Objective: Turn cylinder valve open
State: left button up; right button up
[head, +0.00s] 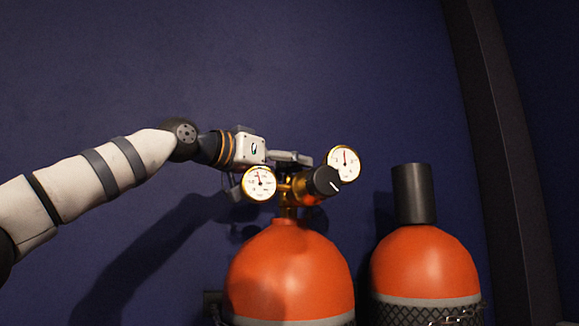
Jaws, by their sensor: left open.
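An orange gas cylinder (290,270) stands upright at the lower middle of the head view. A brass regulator (288,205) sits on its top, with a white-faced gauge (259,184) at its left and another gauge (343,163) at its right. A black knob (324,182) with a white mark faces me between the gauges. My left gripper (300,158) is open, behind and just above the regulator, reaching in from the left. Its fingertips are partly hidden, and I cannot tell whether they touch the valve. My right gripper is not in view.
A second orange cylinder (425,262) with a black cap (414,193) stands close to the right. A dark blue wall (250,60) lies behind, with a dark upright post (500,130) at the right. The space above the cylinders is clear.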

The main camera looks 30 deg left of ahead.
pick_arm(q)
jog(key=shift+w+d, duration=0.15)
jog(key=shift+w, duration=0.2)
jog(key=shift+c, duration=0.3)
jog(key=c, duration=1.1)
jog(key=shift+n+y, duration=0.7)
jog(key=shift+y, duration=0.4)
jog(key=o, duration=1.2)
jog(key=shift+c, duration=0.2)
